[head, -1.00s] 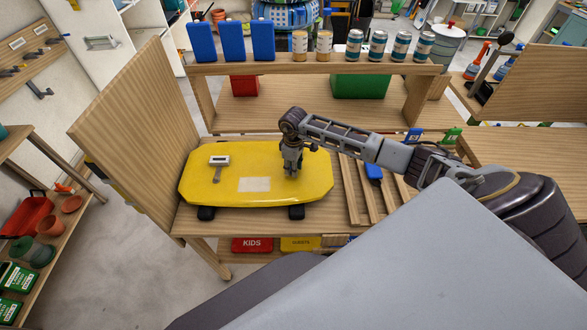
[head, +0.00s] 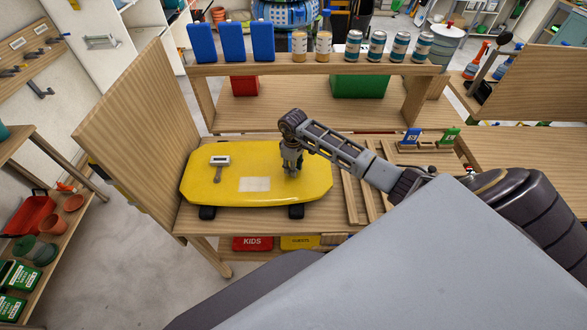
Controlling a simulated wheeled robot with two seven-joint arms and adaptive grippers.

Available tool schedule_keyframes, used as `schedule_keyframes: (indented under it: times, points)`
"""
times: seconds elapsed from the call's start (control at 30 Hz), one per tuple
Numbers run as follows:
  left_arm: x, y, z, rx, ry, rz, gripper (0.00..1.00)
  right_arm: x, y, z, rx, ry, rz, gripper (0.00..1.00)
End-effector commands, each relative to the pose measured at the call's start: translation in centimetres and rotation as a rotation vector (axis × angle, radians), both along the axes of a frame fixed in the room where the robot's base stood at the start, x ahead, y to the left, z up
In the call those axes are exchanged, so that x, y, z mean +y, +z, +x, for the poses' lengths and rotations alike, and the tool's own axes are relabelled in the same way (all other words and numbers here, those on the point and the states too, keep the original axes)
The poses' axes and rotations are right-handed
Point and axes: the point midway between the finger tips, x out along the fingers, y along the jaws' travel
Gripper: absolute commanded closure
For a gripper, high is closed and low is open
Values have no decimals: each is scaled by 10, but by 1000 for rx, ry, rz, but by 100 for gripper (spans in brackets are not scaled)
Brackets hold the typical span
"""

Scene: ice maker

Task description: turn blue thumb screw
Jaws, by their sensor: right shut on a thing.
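My right gripper (head: 290,173) points down at the right half of a yellow rounded board (head: 215,188) on the workbench. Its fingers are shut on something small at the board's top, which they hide. I cannot make out a blue thumb screw there. A white T-shaped piece (head: 219,163) stands on the left half of the board, apart from the gripper. A pale rectangular patch (head: 254,184) lies between them. My left gripper is not in view.
A shelf (head: 310,68) with blue packs and several cans stands behind the bench. Wooden slats (head: 353,195) lie right of the board, partly under my right arm. Blue (head: 411,136) and green (head: 450,136) items stand at back right.

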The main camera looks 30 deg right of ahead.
Motion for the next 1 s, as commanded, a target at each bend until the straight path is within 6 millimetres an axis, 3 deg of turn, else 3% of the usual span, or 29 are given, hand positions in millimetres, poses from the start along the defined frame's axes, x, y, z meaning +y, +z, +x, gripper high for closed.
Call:
schedule_keyframes:
  times: [0.9,0.93,1.0]
  points:
    - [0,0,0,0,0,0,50,-1,4,3,-10,-150,4,89]
    - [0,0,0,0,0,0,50,-1,4,2,-10,-150,4,70]
    - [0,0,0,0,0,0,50,-1,3,2,-9,-149,3,61]
